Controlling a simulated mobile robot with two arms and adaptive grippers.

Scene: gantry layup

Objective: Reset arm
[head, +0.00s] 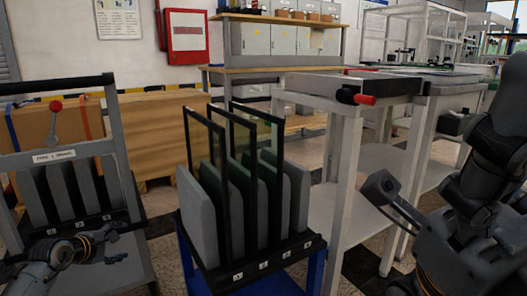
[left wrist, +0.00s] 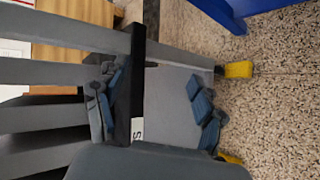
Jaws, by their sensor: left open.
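My left gripper (head: 118,243) is low at the left in the head view, in front of a grey rack (head: 133,205) with dark panels standing in numbered slots.
A blue-framed stand (head: 197,270) holds several grey and green panels and tall black frames in the middle. White tables (head: 345,150) with a red-handled tool (head: 365,99) stand to its right. Speckled floor (left wrist: 280,110) lies beside the left rack. A wooden crate (head: 165,110) is behind.

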